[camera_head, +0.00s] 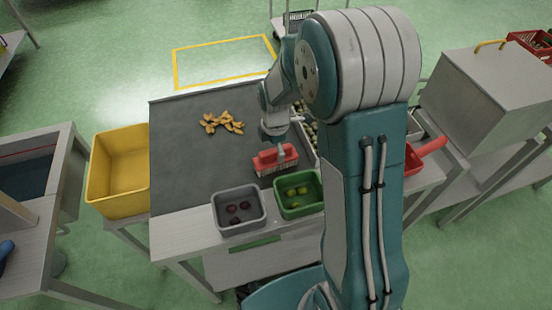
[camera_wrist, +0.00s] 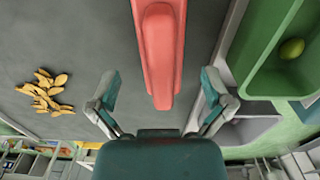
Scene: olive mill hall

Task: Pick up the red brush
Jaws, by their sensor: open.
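The red brush (camera_head: 268,161) lies on the dark grey table top (camera_head: 185,165), just behind the grey and green bins, with pale bristles along its front side. My gripper (camera_head: 277,138) is above the brush and partly hides it. In the wrist view, the red brush (camera_wrist: 159,50) runs lengthwise up the picture, its near end between the two spread fingers of my gripper (camera_wrist: 160,88). Clear gaps show on both sides of the brush. From these views I cannot tell how far above it the fingertips are.
A grey bin (camera_head: 240,227) with dark olives and a green bin (camera_head: 299,214) with green olives stand at the front edge. Yellow-brown pieces (camera_head: 222,122) lie farther back. A yellow crate (camera_head: 117,178) stands at left. A red-handled tool (camera_head: 431,146) is at right. The table's left part is clear.

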